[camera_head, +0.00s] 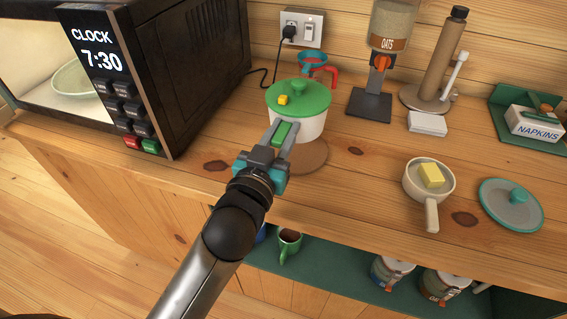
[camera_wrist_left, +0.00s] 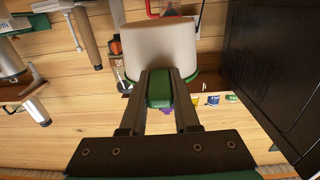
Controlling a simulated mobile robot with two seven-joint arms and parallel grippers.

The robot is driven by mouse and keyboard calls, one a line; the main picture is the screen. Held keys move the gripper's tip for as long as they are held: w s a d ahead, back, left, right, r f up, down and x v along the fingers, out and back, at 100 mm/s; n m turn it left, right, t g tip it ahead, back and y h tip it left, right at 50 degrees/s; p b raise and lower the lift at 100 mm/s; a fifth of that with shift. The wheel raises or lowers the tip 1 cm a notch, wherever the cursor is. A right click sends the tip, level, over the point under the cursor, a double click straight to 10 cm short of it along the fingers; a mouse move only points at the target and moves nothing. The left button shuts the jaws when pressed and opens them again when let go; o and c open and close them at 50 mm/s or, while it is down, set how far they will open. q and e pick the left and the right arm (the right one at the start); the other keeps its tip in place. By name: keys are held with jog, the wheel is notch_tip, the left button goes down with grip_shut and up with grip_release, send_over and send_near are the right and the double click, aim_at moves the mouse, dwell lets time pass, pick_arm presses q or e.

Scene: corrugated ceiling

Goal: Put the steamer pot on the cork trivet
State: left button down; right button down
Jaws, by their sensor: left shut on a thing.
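My left gripper (camera_head: 283,133) is shut on the pot's green side handle. The left wrist view shows the handle (camera_wrist_left: 160,88) between the two fingers and the pale pot wall (camera_wrist_left: 163,50) beyond, upside down. The round brown cork trivet (camera_head: 309,160) lies on the counter, its near part showing below the pot and its far part hidden. I cannot tell whether the pot touches it. My right gripper is not in view.
A black microwave (camera_head: 190,70) stands left of the pot. A teal and red item (camera_head: 314,65) and an oats dispenser (camera_head: 384,60) stand behind. A white saucepan (camera_head: 415,182) with a yellow block and a grey-teal lid (camera_head: 511,212) lie right. The counter between trivet and saucepan is clear.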

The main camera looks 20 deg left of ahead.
pick_arm(q)
jog(key=shift+f+b, duration=1.1)
jog(key=shift+f, duration=1.9)
jog(key=shift+f, duration=0.1)
jog(key=shift+f, duration=0.15)
jog(key=c, duration=0.6)
grip_release()
jog(key=shift+c, duration=0.2)
jog(key=s, duration=1.2)
jog(key=shift+a+r, duration=0.2)
jog(key=shift+a, duration=0.1)
